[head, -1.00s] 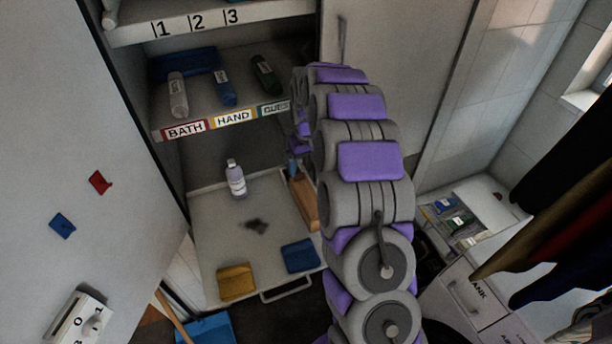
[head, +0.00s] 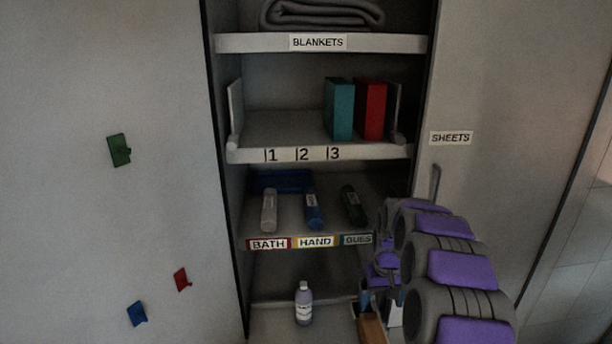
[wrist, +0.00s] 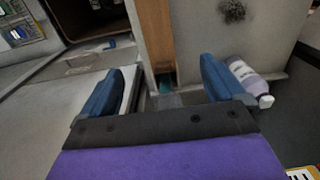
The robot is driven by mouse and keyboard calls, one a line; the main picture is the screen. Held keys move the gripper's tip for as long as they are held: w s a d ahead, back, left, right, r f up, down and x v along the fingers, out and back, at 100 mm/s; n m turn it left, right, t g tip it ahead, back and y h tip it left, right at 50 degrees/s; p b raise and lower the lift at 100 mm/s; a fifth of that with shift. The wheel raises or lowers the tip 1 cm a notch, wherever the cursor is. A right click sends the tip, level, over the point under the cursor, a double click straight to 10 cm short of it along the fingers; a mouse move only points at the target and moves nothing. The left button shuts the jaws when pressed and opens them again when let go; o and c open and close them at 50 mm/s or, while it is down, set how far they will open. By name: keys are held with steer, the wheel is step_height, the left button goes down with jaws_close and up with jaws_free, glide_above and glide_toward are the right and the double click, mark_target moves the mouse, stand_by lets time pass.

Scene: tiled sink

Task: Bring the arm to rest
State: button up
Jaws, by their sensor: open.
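My gripper (wrist: 161,66) is open, with its two blue fingers spread apart and nothing between them in the wrist view. In the head view my purple and grey arm comes in from the lower right. It bends down at the cabinet's right side. The gripper (head: 380,300) hangs there just below the towel shelf, close above a brown wooden block (head: 371,328). In the wrist view this block (wrist: 157,35) lies beyond the fingers. I cannot tell whether anything touches it.
A bottle (head: 304,305) stands left of the gripper, on the low surface. Rolled towels (head: 313,210) lie on the shelf above it. The numbered shelf (head: 275,128) holds a teal (head: 339,108) and a red (head: 370,110) binder. A cabinet door (head: 500,130) is at right.

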steer(key=s+a+r, duration=0.5)
steer(key=s+r, duration=0.2)
steer(key=s, duration=0.3)
steer(key=s+a+r, duration=0.1)
steer(key=s+a, duration=0.1)
steer(key=s, duration=1.4)
steer(key=s+a+r+g, duration=0.1)
steer(key=s+a, duration=0.2)
steer(key=s, duration=1.3)
steer(key=shift+s+g+b, duration=0.15)
steer(key=shift+g+b, duration=0.15)
steer(key=shift+a, duration=0.1)
